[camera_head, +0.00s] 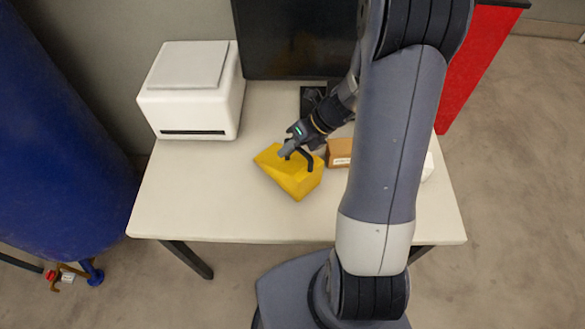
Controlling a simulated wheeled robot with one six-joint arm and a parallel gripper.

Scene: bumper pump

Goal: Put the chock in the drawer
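The chock is a yellow wedge (298,184) lying on the white table, left of my arm. My gripper (296,154) is over its top, with its dark and grey fingers at or against the upper face. At this size I cannot tell whether the fingers are closed on the chock or only beside it. The chock appears to rest on the tabletop. No drawer can be made out; a red cabinet-like body (476,62) stands at the right behind the table, partly hidden by my arm.
The white table (215,205) is clear at its front left. A white printer-like box (188,90) stands at the back left, and a dark monitor (290,40) at the back. A small brown box (340,150) lies right of the chock. A blue tank (55,130) stands at far left.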

